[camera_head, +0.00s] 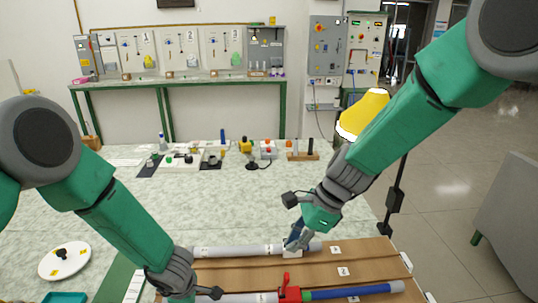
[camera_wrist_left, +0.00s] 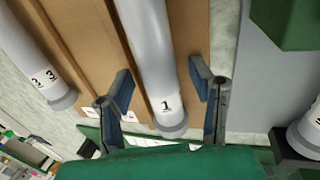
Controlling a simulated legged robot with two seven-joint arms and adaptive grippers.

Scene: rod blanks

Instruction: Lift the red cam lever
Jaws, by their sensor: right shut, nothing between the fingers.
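The red cam lever (camera_head: 285,281) stands up from a red clamp on the near rod in the head view, low in the picture. That rod has a grey part on the left and a blue part (camera_head: 350,292) on the right. My right gripper (camera_head: 292,249) is shut and empty at the farther grey rod (camera_head: 235,251), behind the lever and apart from it. My left gripper is at the bottom edge of the head view, mostly cut off. In the left wrist view its fingers (camera_wrist_left: 162,88) are open, either side of a grey rod (camera_wrist_left: 150,45) labelled 1.
A brown board (camera_head: 375,256) with number labels carries the rods. A white disc (camera_head: 65,260) lies at the left. Small tools and a yellow part (camera_head: 245,146) stand along the table's back. The middle of the pale table is clear.

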